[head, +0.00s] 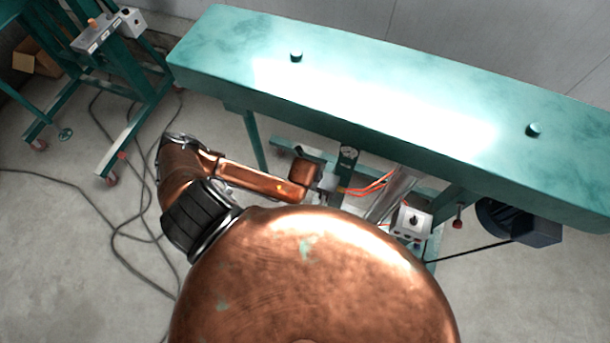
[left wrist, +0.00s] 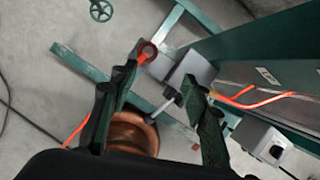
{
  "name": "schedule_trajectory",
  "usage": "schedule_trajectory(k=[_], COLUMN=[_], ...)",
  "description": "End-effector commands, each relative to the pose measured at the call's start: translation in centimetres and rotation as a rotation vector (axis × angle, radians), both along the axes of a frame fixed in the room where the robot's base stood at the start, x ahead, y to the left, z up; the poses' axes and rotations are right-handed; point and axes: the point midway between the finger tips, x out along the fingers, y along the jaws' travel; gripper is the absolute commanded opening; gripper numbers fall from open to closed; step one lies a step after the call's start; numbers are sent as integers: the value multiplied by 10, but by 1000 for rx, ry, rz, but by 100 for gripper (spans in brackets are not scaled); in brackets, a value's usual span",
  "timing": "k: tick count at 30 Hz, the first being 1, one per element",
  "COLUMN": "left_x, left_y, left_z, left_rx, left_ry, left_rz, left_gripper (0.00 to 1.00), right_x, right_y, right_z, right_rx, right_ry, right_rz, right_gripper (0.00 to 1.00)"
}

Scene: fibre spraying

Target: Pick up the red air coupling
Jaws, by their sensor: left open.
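The red air coupling (left wrist: 147,51) shows in the left wrist view as a small red ring-shaped part beside a grey block (left wrist: 190,72) on the green machine. My left gripper (left wrist: 157,84) is open, with its two dark green fingers spread wide. The coupling lies just beyond the fingertips, nearer the left finger, and no hold on it shows. In the head view my left arm reaches under the green machine's long top, and its gripper is partly hidden there. I cannot make out the coupling in the head view. My right gripper is not in view.
The long green machine top (head: 340,75) overhangs the reach area. Orange hoses (head: 372,187) and a grey switch box (head: 411,222) sit close on the right; the box also shows in the wrist view (left wrist: 265,141). Black cables (head: 115,235) lie on the floor at left.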

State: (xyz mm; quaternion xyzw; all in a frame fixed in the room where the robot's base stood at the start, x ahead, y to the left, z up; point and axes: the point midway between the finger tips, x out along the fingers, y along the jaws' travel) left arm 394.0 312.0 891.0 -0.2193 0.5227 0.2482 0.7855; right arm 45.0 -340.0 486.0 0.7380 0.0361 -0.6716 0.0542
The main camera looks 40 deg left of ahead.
Motion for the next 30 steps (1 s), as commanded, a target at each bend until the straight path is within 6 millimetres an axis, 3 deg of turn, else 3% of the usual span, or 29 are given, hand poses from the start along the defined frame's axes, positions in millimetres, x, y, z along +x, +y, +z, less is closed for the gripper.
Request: schedule_trajectory(k=[2, 6, 22, 30], left_x=[0, 1, 18, 20], left_y=[15, 25, 36, 37], left_z=[2, -5, -66, -72], left_rx=[55, 88, 84, 84], left_ry=[16, 32, 30, 30], left_rz=[-63, -103, -101, -102], left_gripper=[43, 43, 43, 43], right_x=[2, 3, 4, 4], right_y=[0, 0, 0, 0], right_z=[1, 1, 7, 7], right_rx=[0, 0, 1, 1], right_ry=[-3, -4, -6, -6], right_rz=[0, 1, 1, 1], right_gripper=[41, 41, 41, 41])
